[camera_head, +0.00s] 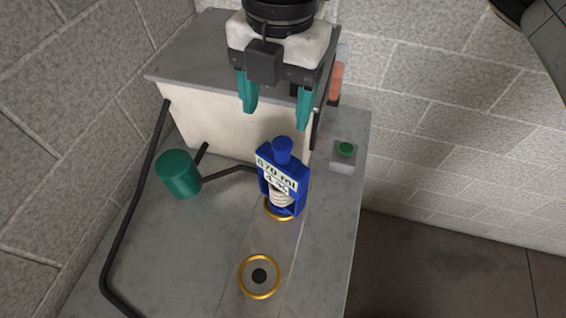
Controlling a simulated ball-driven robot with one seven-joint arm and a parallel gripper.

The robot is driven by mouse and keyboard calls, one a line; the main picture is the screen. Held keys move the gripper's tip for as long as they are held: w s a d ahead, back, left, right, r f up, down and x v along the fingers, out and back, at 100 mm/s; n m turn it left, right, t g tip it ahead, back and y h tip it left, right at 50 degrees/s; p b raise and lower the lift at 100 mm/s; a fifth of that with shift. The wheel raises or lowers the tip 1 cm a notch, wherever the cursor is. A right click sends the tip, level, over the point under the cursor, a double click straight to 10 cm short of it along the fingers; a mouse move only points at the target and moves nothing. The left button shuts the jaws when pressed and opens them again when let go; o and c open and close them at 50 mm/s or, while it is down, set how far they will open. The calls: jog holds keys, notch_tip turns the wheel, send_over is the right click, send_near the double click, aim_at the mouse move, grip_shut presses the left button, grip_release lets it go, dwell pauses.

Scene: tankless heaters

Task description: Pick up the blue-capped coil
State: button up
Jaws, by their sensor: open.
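The blue-capped coil (283,182) stands upright on the grey counter, at the middle of the view. It has a blue frame, a blue knob on top, a pale coil low at the front and a white label reading 670 ml. A gold ring shows around its foot. My gripper (276,116) is open and empty, with two teal fingers pointing down. In the picture it is above the coil and apart from it. How far it is from the coil in depth is hard to tell.
A gold ring with a dark centre (259,276) lies on the counter (190,250) in front. A green cylinder (178,174) and black pipes (130,210) are at left. A cream box (225,120) stands behind. A green button (345,149) is at right, near the counter's edge.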

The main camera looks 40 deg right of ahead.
send_over(282, 143)
jog(key=shift+h, duration=0.3)
notch_tip(282, 143, down, 5)
jog(key=shift+s+d+r+p, duration=0.1)
jog(key=shift+s+p, duration=0.05)
jog(key=shift+p, duration=0.25)
jog(key=shift+f+p, duration=0.85)
jog(key=shift+f, duration=2.2)
grip_shut()
